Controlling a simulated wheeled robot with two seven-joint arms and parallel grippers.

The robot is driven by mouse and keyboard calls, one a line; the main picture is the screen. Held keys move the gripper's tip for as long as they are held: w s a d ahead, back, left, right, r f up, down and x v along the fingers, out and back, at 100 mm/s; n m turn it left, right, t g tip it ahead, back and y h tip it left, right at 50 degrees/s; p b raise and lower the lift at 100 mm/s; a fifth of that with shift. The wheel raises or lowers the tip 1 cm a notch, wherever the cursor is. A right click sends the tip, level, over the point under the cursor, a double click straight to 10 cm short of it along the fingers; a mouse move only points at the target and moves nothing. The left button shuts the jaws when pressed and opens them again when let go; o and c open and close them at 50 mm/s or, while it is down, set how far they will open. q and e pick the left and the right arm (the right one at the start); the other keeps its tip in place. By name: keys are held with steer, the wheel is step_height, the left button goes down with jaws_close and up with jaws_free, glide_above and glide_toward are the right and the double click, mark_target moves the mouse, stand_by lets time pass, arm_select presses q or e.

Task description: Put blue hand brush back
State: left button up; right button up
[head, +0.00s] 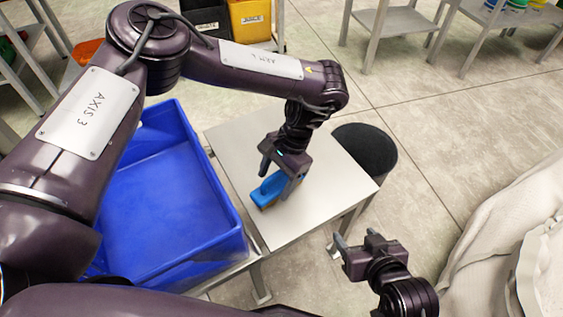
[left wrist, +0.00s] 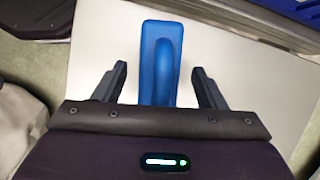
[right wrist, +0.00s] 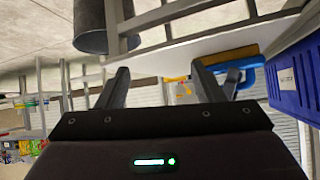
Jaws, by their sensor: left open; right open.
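The blue hand brush (head: 268,189) lies on the light grey table (head: 318,203). My left gripper (head: 281,173) is over the brush, with its fingers open on either side of it. In the left wrist view the brush (left wrist: 161,62) sits between the two open fingers (left wrist: 160,85), with clear gaps on both sides. My right gripper (head: 343,250) is open and empty, off the table's front right edge. In the right wrist view its fingers (right wrist: 160,88) are apart, with a blue handle-like piece, likely the brush (right wrist: 235,78), beyond them.
A large blue bin (head: 165,215) stands left of the table, its floor looking empty. A dark round stool or bin (head: 366,148) stands behind the table's right side. Grey shelving (head: 398,20) is at the back. White fabric (head: 520,240) fills the lower right.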

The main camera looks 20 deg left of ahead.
arm_select(q)
steer(key=p+v, duration=0.1)
steer(key=v, duration=0.1)
steer(key=shift+w+r, duration=0.1)
steer(key=shift+r, duration=0.25)
steer(key=p+v, duration=0.3)
steer(key=v, duration=0.5)
steer(key=shift+d+r, duration=0.15)
steer(key=shift+w+d+r, duration=0.1)
steer(key=shift+w+r, duration=0.05)
steer(key=shift+r, duration=0.2)
arm_select(e)
steer(key=s+d+f+g+h, duration=0.2)
steer(key=s+d+f+g, duration=0.2)
steer(key=s, duration=0.3)
steer(key=shift+d+f+g+h, duration=0.4)
steer(key=shift+d+g, duration=0.3)
steer(key=shift+g, duration=0.2)
